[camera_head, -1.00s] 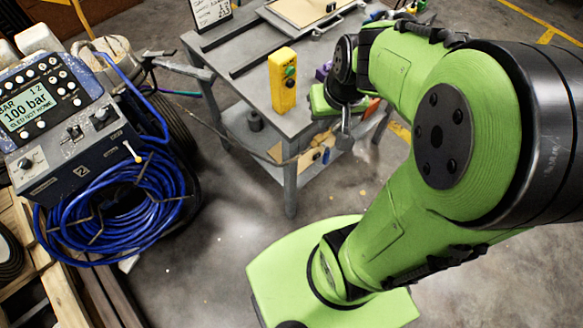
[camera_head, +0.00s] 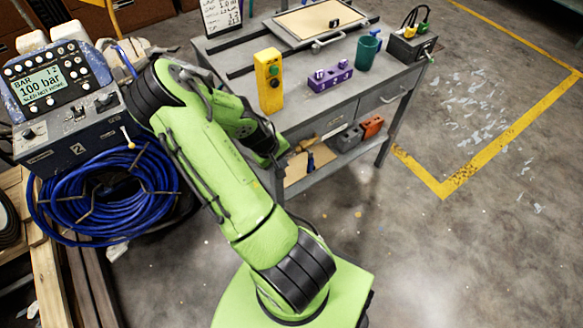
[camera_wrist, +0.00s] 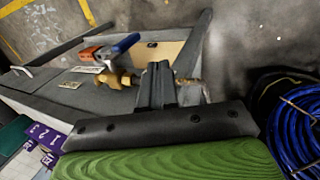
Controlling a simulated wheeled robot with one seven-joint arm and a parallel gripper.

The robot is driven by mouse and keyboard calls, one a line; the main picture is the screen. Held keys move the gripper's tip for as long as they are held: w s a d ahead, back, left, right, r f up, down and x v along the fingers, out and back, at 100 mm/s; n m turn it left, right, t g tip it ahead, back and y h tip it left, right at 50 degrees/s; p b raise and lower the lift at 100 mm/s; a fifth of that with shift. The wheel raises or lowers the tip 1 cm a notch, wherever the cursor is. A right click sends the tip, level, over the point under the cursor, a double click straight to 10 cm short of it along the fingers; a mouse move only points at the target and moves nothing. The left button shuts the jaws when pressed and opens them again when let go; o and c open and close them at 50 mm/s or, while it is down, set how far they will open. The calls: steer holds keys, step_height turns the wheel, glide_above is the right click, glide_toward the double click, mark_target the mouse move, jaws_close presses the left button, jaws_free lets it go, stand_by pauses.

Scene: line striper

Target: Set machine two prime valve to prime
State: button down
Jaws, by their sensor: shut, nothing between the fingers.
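The line striper machine (camera_head: 60,118) stands at the left of the head view, with a lit display (camera_head: 41,87) reading 100 bar. A small lever with a pale tip (camera_head: 127,134) sticks out at the right of its lower front panel; I cannot tell its setting. A coil of blue hose (camera_head: 100,195) hangs below, and also shows at the right of the wrist view (camera_wrist: 300,125). My gripper (camera_head: 281,163) is at the table's front left, to the right of the machine and apart from the lever. In the wrist view its fingers (camera_wrist: 158,80) are together and empty.
The grey table (camera_head: 300,115) carries a yellow button box (camera_head: 269,82), a purple numbered block (camera_head: 330,78), a green cup (camera_head: 367,50) and a tray (camera_head: 315,20). Its lower shelf holds an orange block (camera_head: 372,126).

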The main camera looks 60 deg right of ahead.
mark_target(311, 162)
steer(key=s+d+f+b, duration=0.3)
steer(key=d+f, duration=0.3)
steer(key=f, duration=0.3)
steer(key=shift+s+d+b, duration=0.25)
steer(key=shift+d+b, duration=0.15)
steer(key=shift+f, duration=0.1)
steer(key=shift+w+f+b, duration=0.1)
steer(key=shift+f+b, duration=0.05)
steer(key=shift+b, duration=0.2)
